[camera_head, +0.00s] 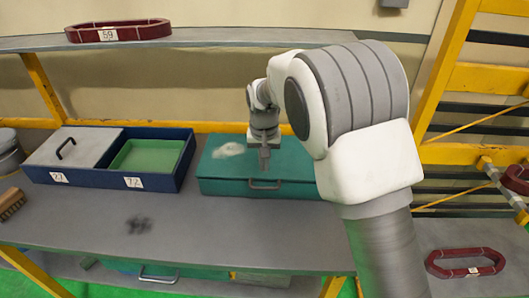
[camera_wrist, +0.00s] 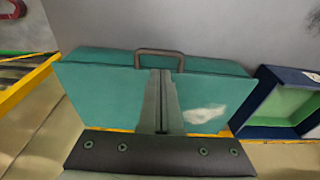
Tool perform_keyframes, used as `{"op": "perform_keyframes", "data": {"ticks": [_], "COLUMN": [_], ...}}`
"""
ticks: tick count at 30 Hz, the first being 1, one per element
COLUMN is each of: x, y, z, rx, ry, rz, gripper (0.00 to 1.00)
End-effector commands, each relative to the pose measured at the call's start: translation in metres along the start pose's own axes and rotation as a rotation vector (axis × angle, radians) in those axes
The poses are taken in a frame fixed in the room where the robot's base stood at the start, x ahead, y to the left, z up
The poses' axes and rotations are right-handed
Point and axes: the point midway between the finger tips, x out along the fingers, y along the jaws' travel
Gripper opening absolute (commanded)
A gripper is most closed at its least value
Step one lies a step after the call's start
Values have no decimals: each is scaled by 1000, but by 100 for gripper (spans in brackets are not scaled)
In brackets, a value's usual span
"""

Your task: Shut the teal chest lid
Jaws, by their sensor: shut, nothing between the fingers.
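The teal chest (camera_head: 222,187) stands on the grey workbench, with a dark handle (camera_head: 265,185) on its front. Its lid (camera_head: 292,155) lies down over the box and carries a pale smudge. I cannot tell whether a slight gap remains under it. My gripper (camera_head: 264,168) is shut and empty, pointing down over the lid near its front edge. In the wrist view the shut fingers (camera_wrist: 162,73) reach across the teal lid (camera_wrist: 105,92) towards the handle (camera_wrist: 159,53). I cannot tell whether the fingertips touch the lid. My arm hides the chest's right end in the head view.
A blue two-part box (camera_head: 110,185) sits left of the chest, with a grey cover (camera_head: 75,148) and a green inside (camera_head: 147,156). A brush (camera_head: 11,203) lies at the bench's left edge. A shelf (camera_head: 220,38) with a dark red ring (camera_head: 118,31) is above. Bench front is mostly clear.

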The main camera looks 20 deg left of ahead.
Motion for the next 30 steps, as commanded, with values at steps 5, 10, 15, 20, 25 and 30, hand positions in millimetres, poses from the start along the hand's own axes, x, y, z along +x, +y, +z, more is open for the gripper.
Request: {"op": "perform_keyframes", "data": {"ticks": [5,10,15,20,25,30], "x": [38,61,72,74,74,81], "y": [1,1,1,1,0,0], "z": [1,0,0,0,0,2], "rx": [1,1,0,0,1,1], "ry": [-4,-2,0,1,1,0], "rz": [3,1,1,0,0,0], "gripper": [0,0,0,0,0,0]}}
